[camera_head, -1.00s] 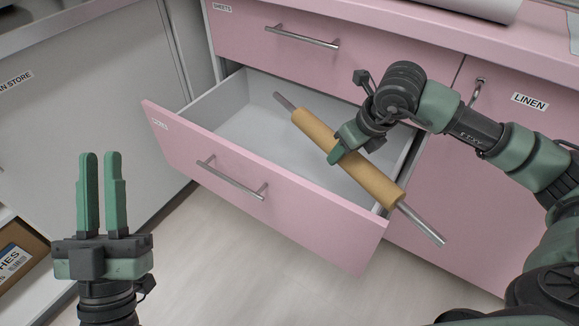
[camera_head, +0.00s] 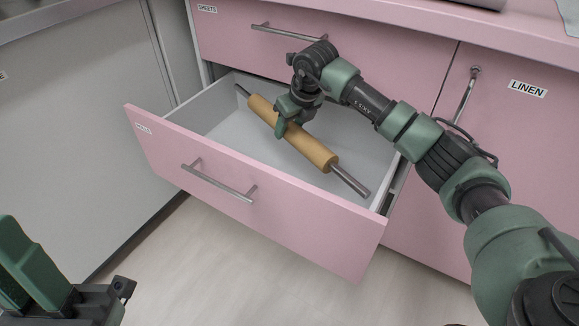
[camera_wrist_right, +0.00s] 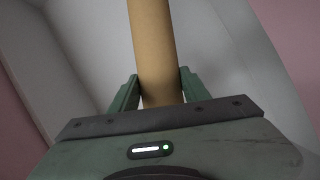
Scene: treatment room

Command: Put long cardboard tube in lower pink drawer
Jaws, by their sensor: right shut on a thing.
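The long cardboard tube (camera_head: 308,148) is tan, with a grey metal rod sticking out of both ends. My right gripper (camera_head: 281,127) is shut around its middle. The tube lies slantwise within the outline of the open lower pink drawer (camera_head: 250,208); whether it touches the drawer floor I cannot tell. In the right wrist view the tube (camera_wrist_right: 154,45) runs between the two green fingers (camera_wrist_right: 157,88). My left gripper (camera_head: 15,265) is partly cut off at the lower left corner, empty, its fingers apart.
The upper drawer (camera_head: 235,38), labelled SHEETS, is closed above. The LINEN door (camera_head: 500,140) is closed at right. A grey cabinet (camera_head: 75,130) stands at left. The drawer's pale inside (camera_head: 235,130) is otherwise bare.

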